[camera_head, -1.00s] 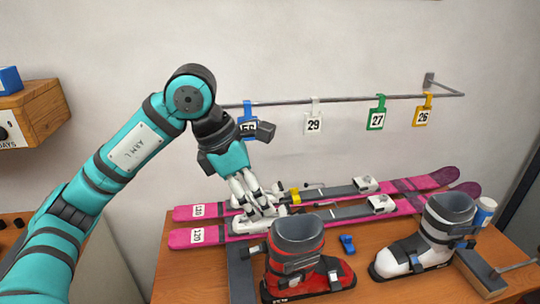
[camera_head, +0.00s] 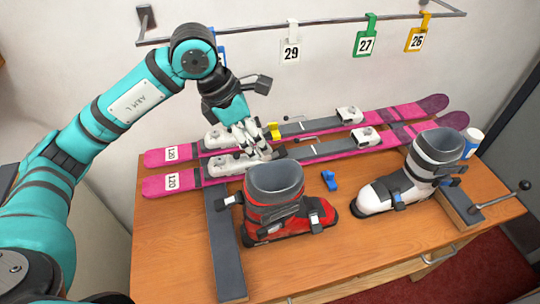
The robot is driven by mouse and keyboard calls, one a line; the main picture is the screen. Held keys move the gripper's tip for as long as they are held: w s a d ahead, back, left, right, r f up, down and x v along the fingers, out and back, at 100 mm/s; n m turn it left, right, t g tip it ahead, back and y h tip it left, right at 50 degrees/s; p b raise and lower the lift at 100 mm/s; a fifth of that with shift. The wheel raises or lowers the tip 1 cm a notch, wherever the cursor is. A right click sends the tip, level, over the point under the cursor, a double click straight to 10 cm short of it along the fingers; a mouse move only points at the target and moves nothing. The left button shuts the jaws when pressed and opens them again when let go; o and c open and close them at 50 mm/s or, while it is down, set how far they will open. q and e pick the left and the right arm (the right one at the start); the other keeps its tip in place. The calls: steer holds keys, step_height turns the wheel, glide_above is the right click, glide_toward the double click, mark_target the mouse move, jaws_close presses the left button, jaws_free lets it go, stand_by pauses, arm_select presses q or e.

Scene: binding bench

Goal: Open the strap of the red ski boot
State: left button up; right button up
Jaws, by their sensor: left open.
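The red ski boot (camera_head: 284,202) stands upright on the wooden bench with its toe to the right. It has a dark grey cuff, and a dark strap with a buckle (camera_head: 280,213) crosses its front. A lever end sticks out at its left side. My left gripper (camera_head: 262,150) is open and empty, with pale fingers pointing down above the pink skis, just behind and above the boot's cuff. It appears apart from the boot. Whether the strap is fastened is too small to tell. My right gripper is not in view.
Pink skis (camera_head: 310,151) with bindings lie behind the boot. A white ski boot (camera_head: 417,172) stands to the right, near a clamp bar (camera_head: 460,207). A small blue piece (camera_head: 329,180) lies between the boots. A dark strip (camera_head: 225,245) lies left. The front of the bench is clear.

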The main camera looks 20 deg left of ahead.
mark_target(270, 160)
arm_select(q)
steer(key=p+x, duration=0.1)
steer(key=x, duration=0.7)
steer(key=shift+w+f+p, duration=0.1)
steer(key=shift+f+p, duration=0.05)
steer(key=shift+p, duration=0.25)
steer(key=shift+d+f, duration=0.15)
steer(key=shift+f, duration=0.2)
jaws_close()
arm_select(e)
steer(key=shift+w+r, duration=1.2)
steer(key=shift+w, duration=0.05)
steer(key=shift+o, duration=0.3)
